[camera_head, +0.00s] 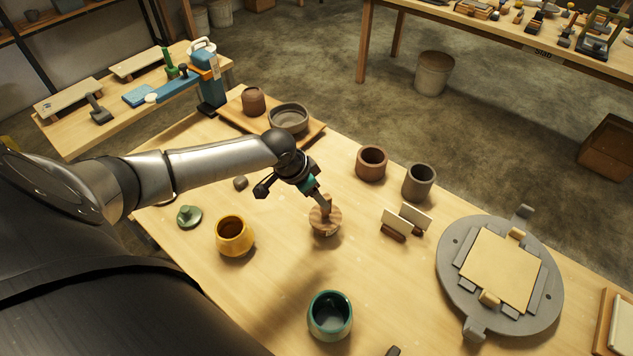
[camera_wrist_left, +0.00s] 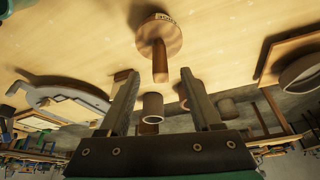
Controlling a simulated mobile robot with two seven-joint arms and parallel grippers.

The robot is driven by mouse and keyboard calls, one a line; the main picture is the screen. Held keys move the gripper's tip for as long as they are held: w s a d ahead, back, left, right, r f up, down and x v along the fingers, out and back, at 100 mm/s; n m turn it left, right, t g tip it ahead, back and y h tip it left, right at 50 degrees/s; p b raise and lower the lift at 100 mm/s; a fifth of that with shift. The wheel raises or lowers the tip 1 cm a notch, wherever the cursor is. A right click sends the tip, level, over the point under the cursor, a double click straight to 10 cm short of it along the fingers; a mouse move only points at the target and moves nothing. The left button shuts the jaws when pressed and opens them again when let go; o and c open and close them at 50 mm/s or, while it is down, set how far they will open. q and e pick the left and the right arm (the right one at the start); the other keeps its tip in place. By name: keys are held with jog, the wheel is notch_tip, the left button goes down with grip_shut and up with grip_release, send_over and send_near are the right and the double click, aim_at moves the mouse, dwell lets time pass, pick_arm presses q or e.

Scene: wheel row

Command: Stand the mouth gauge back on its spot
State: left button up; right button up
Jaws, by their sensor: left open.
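A round wooden disc with an upright wooden handle, which looks like the mouth gauge (camera_head: 325,222), stands on the table near the middle of the head view. A small white label with unreadable print shows at the disc's edge in the wrist view, where the gauge (camera_wrist_left: 159,38) is at the top centre. My left gripper (camera_head: 322,199) is just above it, pointing down. In the wrist view the left gripper (camera_wrist_left: 159,74) is open, and the handle's end shows between its fingertips without visible contact. My right gripper is not in view.
A yellow pot (camera_head: 234,238), a green cup (camera_head: 330,318), brown (camera_head: 371,164) and grey (camera_head: 418,183) cups and card holders (camera_head: 395,228) stand around. A grey wheel plate (camera_head: 456,290) is at right. A wooden board (camera_head: 313,135) with a bowl lies behind. Table in front of the gauge is clear.

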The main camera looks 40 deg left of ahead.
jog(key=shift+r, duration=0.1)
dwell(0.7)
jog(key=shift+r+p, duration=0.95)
jog(key=shift+p, duration=0.1)
